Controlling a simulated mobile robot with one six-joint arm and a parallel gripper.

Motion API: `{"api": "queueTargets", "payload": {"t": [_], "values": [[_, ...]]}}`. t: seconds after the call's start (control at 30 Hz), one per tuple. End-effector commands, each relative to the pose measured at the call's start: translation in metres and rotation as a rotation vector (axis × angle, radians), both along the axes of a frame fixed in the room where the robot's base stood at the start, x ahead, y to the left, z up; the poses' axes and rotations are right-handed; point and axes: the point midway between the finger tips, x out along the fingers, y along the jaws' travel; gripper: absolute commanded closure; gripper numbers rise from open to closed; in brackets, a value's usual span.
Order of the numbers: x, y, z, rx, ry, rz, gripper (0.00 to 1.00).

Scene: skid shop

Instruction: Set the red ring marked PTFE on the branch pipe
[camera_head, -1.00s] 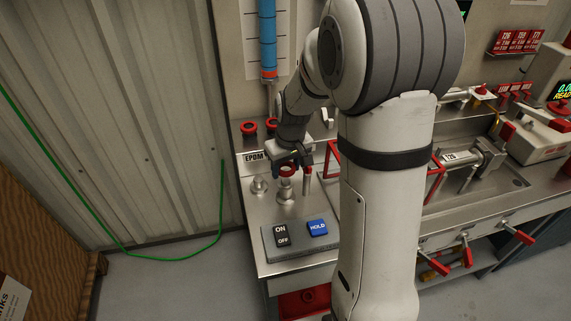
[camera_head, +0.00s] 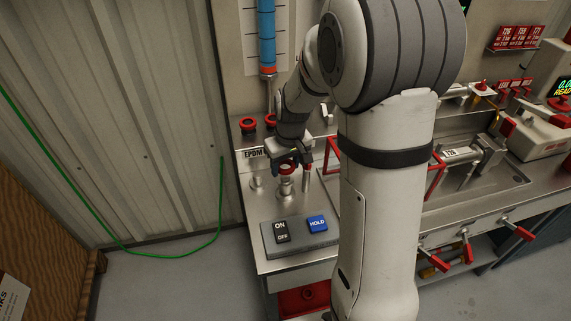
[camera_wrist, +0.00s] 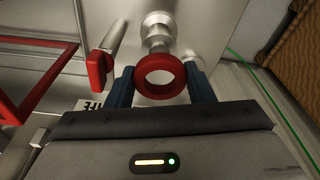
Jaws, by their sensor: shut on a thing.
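A red ring (camera_wrist: 160,92) is held between the two blue fingers of my gripper (camera_wrist: 160,84) in the wrist view. In the head view the ring (camera_head: 286,173) is low at the tip of my gripper (camera_head: 288,163), right over a short stepped metal pipe (camera_head: 285,188), which I take for the branch pipe. The pipe (camera_wrist: 157,24) shows beyond the ring in the wrist view. I cannot tell whether the ring is just above its top or around it. No marking on the ring is readable.
Another metal stub (camera_head: 258,182) stands left of the pipe, and a red-tipped post (camera_wrist: 112,45) stands close by. Two red rings (camera_head: 248,126) lie behind, near the EPDM label (camera_head: 253,154). A switch panel (camera_head: 298,239) lies in front. A red frame (camera_head: 332,155) is right.

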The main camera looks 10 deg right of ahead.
Motion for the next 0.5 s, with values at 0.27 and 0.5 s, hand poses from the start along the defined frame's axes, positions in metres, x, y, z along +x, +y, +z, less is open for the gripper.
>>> {"api": "queueTargets", "payload": {"t": [0.27,0.5], "values": [[0.0001,0.0003,-0.0038,0.000,0.000,0.001,0.69],[0.0002,0.0007,-0.0049,0.000,0.000,0.001,0.69]]}}
